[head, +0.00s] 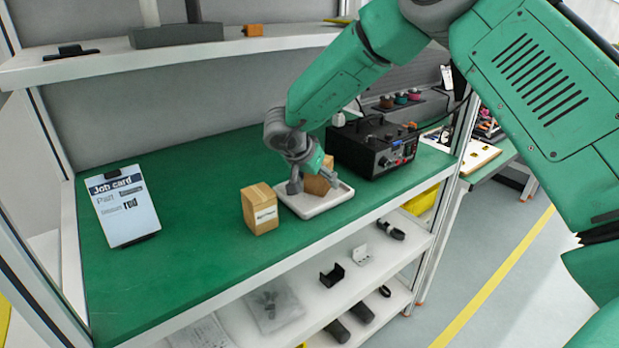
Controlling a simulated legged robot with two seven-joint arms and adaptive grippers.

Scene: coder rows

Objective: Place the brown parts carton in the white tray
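One brown carton (317,185) is at the white tray (317,205), between the fingers of my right gripper (313,183). The fingers point down on either side of it; whether they press on it is too small to tell. The gripper partly hides this carton, and I cannot tell whether its base touches the tray. A second brown carton (259,210) with a white label stands upright on the green bench, just left of the tray and outside it. My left gripper is not in view.
A black bench instrument (373,146) stands close behind and right of the tray. A job card (125,207) stands at the left. Bare green bench (190,230) lies between card and cartons. A shelf (180,60) overhangs the back; lower shelves hold small parts.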

